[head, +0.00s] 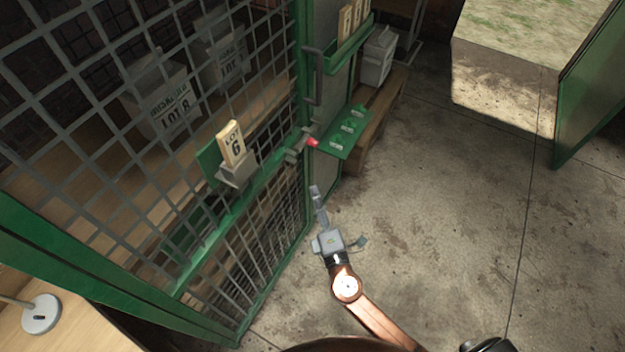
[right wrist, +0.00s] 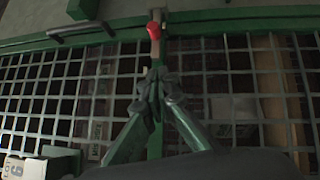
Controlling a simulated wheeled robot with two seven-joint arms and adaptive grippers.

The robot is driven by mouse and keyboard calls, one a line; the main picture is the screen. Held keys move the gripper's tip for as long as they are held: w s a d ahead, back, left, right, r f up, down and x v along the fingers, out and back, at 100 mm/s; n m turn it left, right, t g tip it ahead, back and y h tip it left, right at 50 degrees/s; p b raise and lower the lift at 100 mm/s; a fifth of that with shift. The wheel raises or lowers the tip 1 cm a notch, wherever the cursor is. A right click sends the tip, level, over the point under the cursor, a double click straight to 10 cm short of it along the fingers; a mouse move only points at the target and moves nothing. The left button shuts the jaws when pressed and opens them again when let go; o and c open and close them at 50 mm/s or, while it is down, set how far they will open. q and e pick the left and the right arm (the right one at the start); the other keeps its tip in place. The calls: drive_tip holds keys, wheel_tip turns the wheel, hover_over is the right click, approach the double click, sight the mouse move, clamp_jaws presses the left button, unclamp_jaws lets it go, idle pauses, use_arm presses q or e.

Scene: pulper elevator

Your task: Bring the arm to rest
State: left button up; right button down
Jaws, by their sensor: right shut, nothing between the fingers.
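My right gripper (head: 317,194) is shut and empty, in front of the green mesh gate beside the frame post, above the concrete floor. Its brown arm comes up from the bottom of the head view. In the right wrist view the closed fingertips (right wrist: 156,78) sit in front of the gate, below a red-tipped latch handle (right wrist: 154,30). The red tip (head: 312,142) also shows in the head view, beyond the gripper. I cannot tell from the wrist view how near the fingertips are to the bars. My left gripper is not in view.
The mesh gate (head: 262,183) stands along the left. A holder on it carries a LOT 6 tag (head: 232,144). A green shelf (head: 345,134) juts out beyond the gripper, near a wooden pallet (head: 383,115). The floor (head: 450,210) to the right is clear up to a green panel (head: 598,90).

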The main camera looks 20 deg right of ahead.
drive_tip(key=shift+s+a, duration=0.1)
drive_tip(key=shift+s, duration=0.3)
